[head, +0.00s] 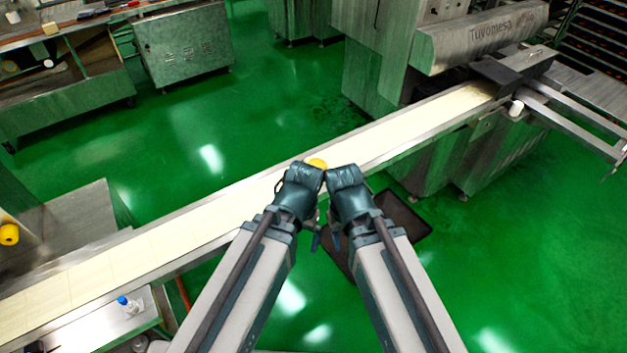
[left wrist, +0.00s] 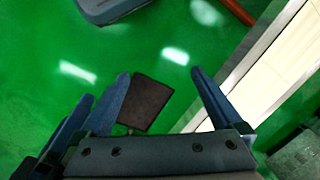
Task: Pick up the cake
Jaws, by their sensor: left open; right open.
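A small yellow rounded piece, seemingly the cake (head: 316,163), shows on the pale conveyor belt (head: 205,219), just beyond my two wrists. Its near side is partly hidden by them. My right gripper (head: 336,240) points down at the near side of the conveyor, mostly hidden under its wrist, with nothing seen in it. My left gripper (left wrist: 159,72) is open and empty in the left wrist view, with green floor between its fingers and the belt's edge by its right finger. The cake does not show in that view.
The encrusting machine (head: 440,60) stands at the belt's far right end. A dark mat (head: 405,222) lies on the floor below my right arm. A small bottle (head: 128,305) stands on a side table at lower left. Another yellow round piece (head: 9,234) is at far left.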

